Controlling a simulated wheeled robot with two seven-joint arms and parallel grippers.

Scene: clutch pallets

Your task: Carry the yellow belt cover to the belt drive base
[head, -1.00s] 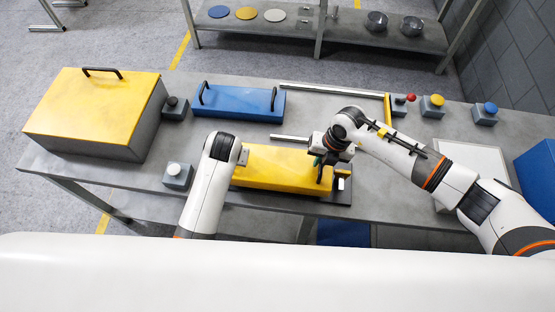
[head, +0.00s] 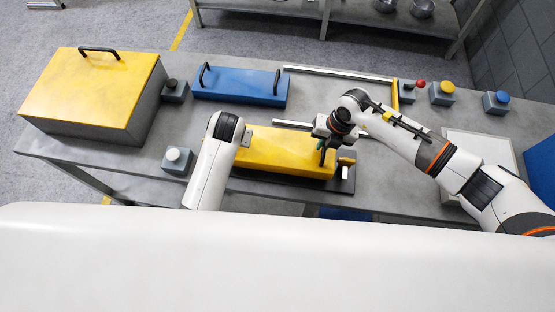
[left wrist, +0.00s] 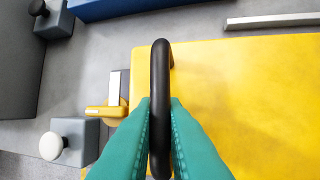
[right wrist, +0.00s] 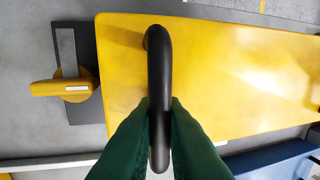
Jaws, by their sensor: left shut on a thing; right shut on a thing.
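The long yellow belt cover (head: 280,152) lies level over a dark base plate (head: 340,187) near the table's front edge. I take the plate to be the belt drive base; the cover hides most of it. I cannot tell whether cover and plate touch. My left gripper (left wrist: 160,112) is shut on the black handle at the cover's left end; my arm hides it in the head view. My right gripper (head: 324,150) is shut on the black handle at the right end; it also shows in the right wrist view (right wrist: 159,112). Yellow clamps (left wrist: 106,111) (right wrist: 60,88) stand beyond both ends.
A grey box with a yellow lid (head: 90,82) stands at the left and a blue cover (head: 240,85) behind. A white-button box (head: 177,161) is close to my left arm. Metal rails (head: 335,74) and several button boxes (head: 441,93) are behind and right.

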